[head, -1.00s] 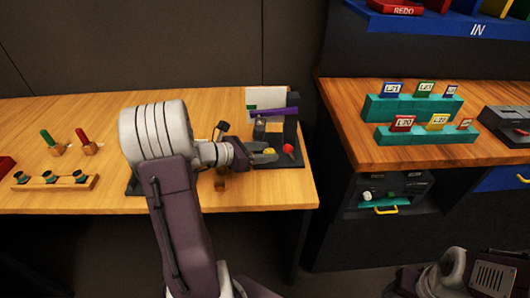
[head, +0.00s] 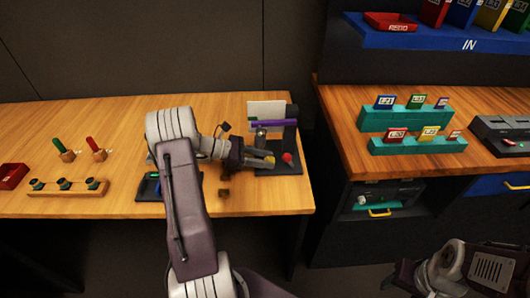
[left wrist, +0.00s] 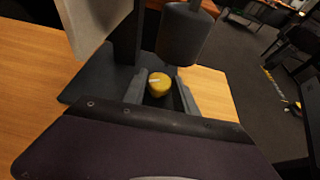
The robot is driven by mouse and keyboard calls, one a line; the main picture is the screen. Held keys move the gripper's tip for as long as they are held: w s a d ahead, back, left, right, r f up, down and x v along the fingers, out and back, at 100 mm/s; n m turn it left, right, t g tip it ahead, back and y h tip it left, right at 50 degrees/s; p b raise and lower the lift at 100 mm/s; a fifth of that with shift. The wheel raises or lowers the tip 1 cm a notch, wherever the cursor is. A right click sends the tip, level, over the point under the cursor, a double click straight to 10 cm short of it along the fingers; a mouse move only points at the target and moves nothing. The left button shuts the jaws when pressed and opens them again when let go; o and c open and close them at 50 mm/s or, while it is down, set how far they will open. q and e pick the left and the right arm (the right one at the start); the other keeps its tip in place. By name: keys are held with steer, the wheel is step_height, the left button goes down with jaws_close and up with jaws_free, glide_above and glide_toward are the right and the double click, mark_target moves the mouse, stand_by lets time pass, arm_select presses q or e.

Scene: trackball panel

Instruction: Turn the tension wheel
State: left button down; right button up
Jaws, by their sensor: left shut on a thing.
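A small round yellow wheel (left wrist: 159,84) with a pale mark on top sits on a dark panel. It also shows in the head view (head: 270,159), beside a red ball (head: 287,158). My left gripper (head: 266,161) reaches it from the left, low over the panel base (head: 290,169). In the left wrist view the two fingers (left wrist: 160,97) stand on either side of the wheel, shut on it. The fingers hide part of the wheel's sides. My right gripper (head: 404,275) is at the lower right, away from the panel; its jaws are not clear.
A dark post with a grey cylinder (left wrist: 184,34) stands close behind the wheel. A white board (head: 266,111) and purple bar (head: 273,124) are at the panel's back. A dark tray (head: 150,188) and wooden peg rack (head: 66,188) lie left. The right table holds teal card racks (head: 405,118).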

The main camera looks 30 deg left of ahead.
arm_select(q)
steer(key=shift+w+m+g+h+p, duration=0.15)
steer(key=shift+m+g+h+p, duration=0.45)
steer(key=shift+m+g+p, duration=0.35)
steer(key=c, duration=1)
jaws_free()
steer(key=shift+a, duration=0.1)
steer(key=v, duration=0.9)
steer(key=shift+w, duration=0.1)
